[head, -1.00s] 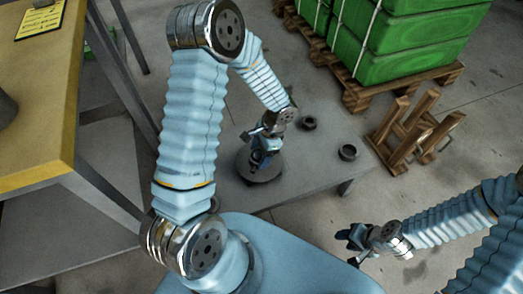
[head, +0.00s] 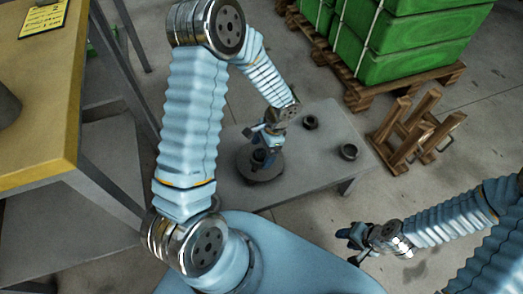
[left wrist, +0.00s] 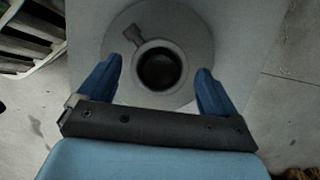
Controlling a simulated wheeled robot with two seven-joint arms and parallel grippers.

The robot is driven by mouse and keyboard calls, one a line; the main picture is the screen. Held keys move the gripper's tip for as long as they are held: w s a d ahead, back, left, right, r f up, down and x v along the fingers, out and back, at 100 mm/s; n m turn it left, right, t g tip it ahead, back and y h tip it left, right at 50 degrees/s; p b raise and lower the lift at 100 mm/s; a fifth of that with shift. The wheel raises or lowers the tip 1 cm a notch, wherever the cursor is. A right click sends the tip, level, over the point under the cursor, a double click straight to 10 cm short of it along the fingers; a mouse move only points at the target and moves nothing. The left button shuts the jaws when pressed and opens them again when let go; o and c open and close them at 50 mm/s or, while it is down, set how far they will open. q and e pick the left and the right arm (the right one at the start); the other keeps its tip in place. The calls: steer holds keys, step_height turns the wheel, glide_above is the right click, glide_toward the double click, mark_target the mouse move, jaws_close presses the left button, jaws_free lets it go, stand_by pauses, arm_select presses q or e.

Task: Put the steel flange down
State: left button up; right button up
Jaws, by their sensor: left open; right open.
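The steel flange, a grey round disc with a raised hollow hub (head: 257,168), lies flat on a low grey table in the head view. In the left wrist view the flange (left wrist: 190,30) is below my left gripper, its dark bore between the fingers. My left gripper (head: 266,150) is open; its blue fingers (left wrist: 158,78) stand apart on either side of the hub, with gaps to it. My right gripper (head: 350,238) is open and empty, away from the table at the lower right.
The low grey table (head: 322,165) also bears two small dark rings, one at the back (head: 310,122) and one at the right (head: 349,152). A wooden rack (head: 415,130) and a pallet of green sacks (head: 410,35) stand beyond. A yellow-edged workbench (head: 75,110) is at the left.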

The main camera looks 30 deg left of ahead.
arm_select(q)
steer(key=v, duration=1.1)
steer(key=shift+p, duration=0.35)
